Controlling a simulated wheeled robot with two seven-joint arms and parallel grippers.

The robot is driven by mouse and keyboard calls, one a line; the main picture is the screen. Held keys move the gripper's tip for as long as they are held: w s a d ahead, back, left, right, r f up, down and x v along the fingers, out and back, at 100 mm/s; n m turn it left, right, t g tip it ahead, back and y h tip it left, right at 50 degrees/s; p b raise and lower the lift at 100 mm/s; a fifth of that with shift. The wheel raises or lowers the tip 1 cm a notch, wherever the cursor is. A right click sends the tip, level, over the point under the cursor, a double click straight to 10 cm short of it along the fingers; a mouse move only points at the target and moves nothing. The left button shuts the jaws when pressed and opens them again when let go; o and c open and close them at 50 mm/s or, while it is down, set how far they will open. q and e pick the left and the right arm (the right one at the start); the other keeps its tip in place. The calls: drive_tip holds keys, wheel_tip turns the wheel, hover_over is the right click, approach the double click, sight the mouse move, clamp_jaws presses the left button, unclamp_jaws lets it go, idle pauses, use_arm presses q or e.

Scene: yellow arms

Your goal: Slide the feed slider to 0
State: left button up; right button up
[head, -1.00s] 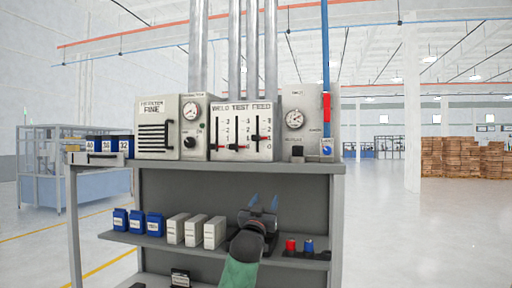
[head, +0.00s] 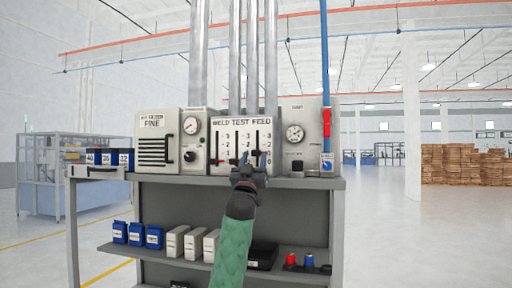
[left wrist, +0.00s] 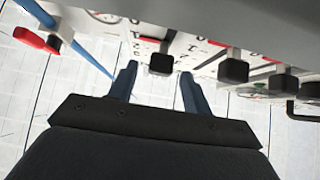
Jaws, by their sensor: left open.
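The white WELD TEST FEED panel (head: 225,139) stands on the bench top with three vertical sliders. The feed slider (head: 257,151) is the rightmost; its knob sits a little above the 0 at the bottom of its scale, higher than the other two knobs, and is partly hidden by my fingers. My left gripper (head: 251,161) is in front of the panel's lower right. In the left wrist view its blue fingers (left wrist: 158,88) are open, with the black feed knob (left wrist: 160,64) just beyond and between the tips, seemingly not touched. My right gripper is not in view.
The neighbouring slider knobs (left wrist: 233,68) lie close beside my fingers. A filter box (head: 157,140) and a dial box stand left of the panel, a gauge box (head: 296,155) right. A red valve handle (head: 327,122) is on the blue pipe. Bins and boxes sit on the shelf below.

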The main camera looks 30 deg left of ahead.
sight(255, 155)
use_arm(q)
drive_tip(key=shift+p+x, duration=1)
drive_tip(key=shift+x, duration=0.95)
drive_tip(key=shift+c, duration=0.4)
clamp_jaws()
drive_tip(key=shift+f, duration=0.1)
